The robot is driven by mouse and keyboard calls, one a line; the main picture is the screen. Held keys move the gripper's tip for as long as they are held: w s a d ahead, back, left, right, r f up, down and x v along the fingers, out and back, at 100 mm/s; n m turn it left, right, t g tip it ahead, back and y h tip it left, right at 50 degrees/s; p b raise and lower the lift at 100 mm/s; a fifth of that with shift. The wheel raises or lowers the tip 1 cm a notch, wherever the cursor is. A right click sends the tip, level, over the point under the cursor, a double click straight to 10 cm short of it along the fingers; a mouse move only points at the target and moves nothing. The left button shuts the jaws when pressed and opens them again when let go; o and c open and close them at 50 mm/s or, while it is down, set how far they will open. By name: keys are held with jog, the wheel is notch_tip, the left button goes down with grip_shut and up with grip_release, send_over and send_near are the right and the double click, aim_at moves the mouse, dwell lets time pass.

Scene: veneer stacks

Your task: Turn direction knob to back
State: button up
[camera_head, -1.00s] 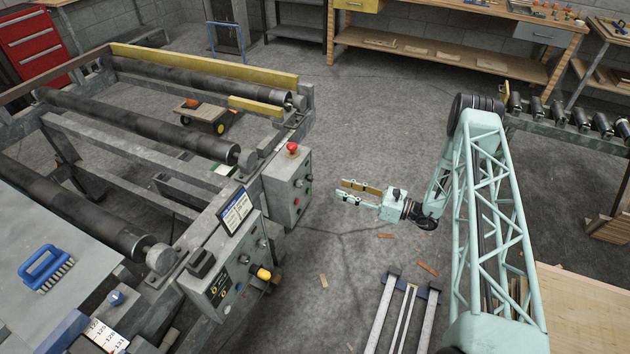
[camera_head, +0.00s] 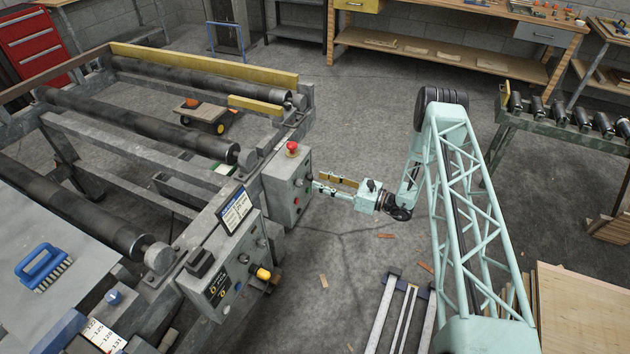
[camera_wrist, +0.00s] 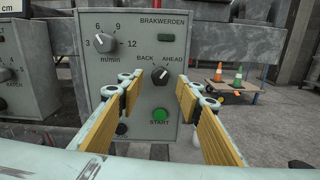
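The direction knob (camera_wrist: 160,75) is a dark round knob with a pale pointer line, on a grey control box (camera_wrist: 142,22) below the words BACK and AHEAD. Its pointer appears tilted up to the right, towards AHEAD. In the wrist view my gripper (camera_wrist: 158,92) is open, its yellow-padded fingers to the left and right of the knob and nearer the camera. Nothing is between the fingers. In the head view the gripper (camera_head: 322,183) points left at the side of the same box (camera_head: 287,188); its fingertips are close to it, and contact cannot be told.
The box also carries a speed knob (camera_wrist: 103,43) marked m/min, a green START button (camera_wrist: 160,115) and a red mushroom button (camera_head: 292,148) on top. Another control box (camera_head: 225,275) stands nearer the camera. The floor right of the roller frame is mostly clear.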

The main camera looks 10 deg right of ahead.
aim_at(310, 177)
jog(key=shift+x, duration=1.65)
jog(key=shift+c, duration=0.9)
jog(key=c, duration=0.7)
